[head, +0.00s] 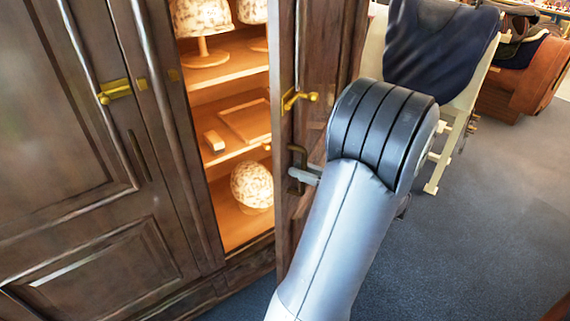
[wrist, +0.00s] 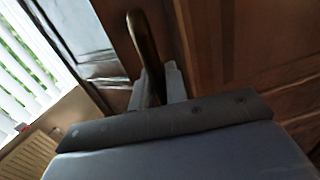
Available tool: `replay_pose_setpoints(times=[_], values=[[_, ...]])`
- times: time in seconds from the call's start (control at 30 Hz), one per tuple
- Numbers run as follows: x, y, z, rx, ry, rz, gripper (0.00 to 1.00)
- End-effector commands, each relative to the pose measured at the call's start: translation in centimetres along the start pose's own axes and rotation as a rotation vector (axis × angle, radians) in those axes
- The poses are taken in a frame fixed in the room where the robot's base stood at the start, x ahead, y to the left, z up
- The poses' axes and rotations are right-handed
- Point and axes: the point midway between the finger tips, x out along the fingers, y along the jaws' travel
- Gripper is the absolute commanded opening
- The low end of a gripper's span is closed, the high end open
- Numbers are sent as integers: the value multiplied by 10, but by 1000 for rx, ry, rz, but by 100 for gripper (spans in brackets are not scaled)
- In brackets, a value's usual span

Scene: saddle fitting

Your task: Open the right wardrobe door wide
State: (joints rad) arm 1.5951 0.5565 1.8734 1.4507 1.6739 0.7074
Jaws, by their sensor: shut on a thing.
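The right wardrobe door (head: 287,130) stands partly open, seen nearly edge-on in the head view. Its dark pull handle (head: 297,158) is on the outer face, below a brass lever (head: 298,98). My gripper (head: 304,177) is at the handle's lower part and shut on it, with my arm covering much of the door's outer face. In the wrist view the handle (wrist: 143,40) rises from between the two fingers of my gripper (wrist: 160,85). The left door (head: 70,170) is closed.
A chair or stand with a dark cloth (head: 440,45) is behind my arm on the right. Blue-grey floor (head: 470,240) is clear at the right.

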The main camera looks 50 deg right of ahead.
Motion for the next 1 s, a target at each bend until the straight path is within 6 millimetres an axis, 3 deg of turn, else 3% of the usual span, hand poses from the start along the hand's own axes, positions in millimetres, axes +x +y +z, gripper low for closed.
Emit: replay_pose_setpoints(times=[0.2, 0.57, 0.6, 0.8, 1.0], values=[[-12, -3, 0, 2, 0, 0, 0], [-13, -3, 0, 1, 1, 0, 0], [-13, -3, 0, 1, 1, 0, 16], [-13, -3, 0, 1, 1, 0, 32], [-13, -3, 0, 0, 0, 0, 33]])
